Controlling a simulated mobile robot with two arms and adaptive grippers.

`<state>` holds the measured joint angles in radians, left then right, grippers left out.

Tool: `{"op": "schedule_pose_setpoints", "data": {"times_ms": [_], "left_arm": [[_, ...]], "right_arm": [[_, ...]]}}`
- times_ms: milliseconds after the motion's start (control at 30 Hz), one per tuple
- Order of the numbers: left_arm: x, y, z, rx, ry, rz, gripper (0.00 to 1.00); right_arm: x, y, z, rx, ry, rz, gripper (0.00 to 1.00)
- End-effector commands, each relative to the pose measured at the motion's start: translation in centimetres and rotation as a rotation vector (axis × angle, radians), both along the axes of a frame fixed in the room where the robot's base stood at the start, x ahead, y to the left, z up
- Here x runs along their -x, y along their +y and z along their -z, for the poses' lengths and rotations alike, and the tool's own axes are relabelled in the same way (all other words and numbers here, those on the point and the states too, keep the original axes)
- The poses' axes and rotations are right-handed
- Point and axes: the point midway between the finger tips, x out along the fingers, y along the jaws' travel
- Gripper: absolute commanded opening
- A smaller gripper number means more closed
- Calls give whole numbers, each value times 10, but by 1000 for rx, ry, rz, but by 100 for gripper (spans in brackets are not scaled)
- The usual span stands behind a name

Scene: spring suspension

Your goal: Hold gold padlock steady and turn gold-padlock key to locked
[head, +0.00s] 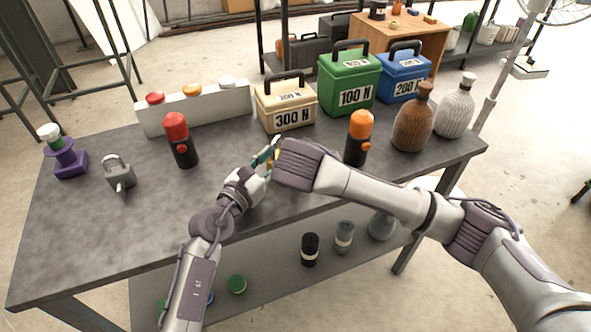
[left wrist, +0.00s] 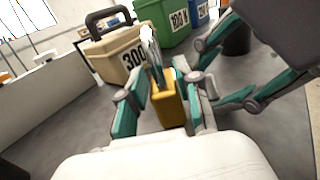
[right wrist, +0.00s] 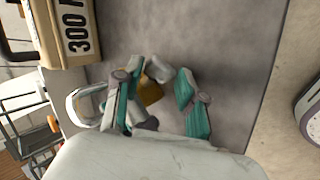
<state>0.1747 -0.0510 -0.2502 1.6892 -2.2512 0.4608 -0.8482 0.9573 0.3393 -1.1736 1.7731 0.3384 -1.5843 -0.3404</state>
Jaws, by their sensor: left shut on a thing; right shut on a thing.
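The gold padlock (left wrist: 170,108) stands upright between the fingers of my left gripper (left wrist: 163,88), which is shut on its body. Its shackle rises at the far side in the left wrist view. In the head view only a bit of gold (head: 269,164) shows beside my left gripper (head: 266,153). My right gripper (right wrist: 155,88) comes from the right, close against the padlock, with gold (right wrist: 150,93) showing between its fingers. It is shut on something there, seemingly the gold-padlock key. The key itself is hidden, so its turn angle cannot be told.
A silver padlock (head: 121,178) lies at the left of the grey table (head: 110,225). A beige 300 N box (head: 286,106) stands just behind my grippers. Red-topped (head: 181,140) and orange-topped (head: 358,138) cylinders stand on either side. The front left tabletop is clear.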

Motion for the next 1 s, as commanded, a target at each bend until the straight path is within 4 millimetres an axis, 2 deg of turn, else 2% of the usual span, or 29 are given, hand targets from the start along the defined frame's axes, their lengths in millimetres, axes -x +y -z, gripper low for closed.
{"op": "schedule_pose_setpoints", "data": {"times_ms": [367,400,500,833,1000], "left_arm": [[1,-3,0,4,2,7,0],[1,-3,0,4,2,7,0],[1,-2,0,4,1,5,0],[0,0,0,0,0,1,0],[0,0,0,-1,1,0,0]], "right_arm": [[0,0,2,2,2,1,5],[0,0,2,2,3,1,47],[0,0,2,2,2,1,63],[1,0,0,1,1,-1,65],[10,2,-13,-2,-1,-3,65]]}}
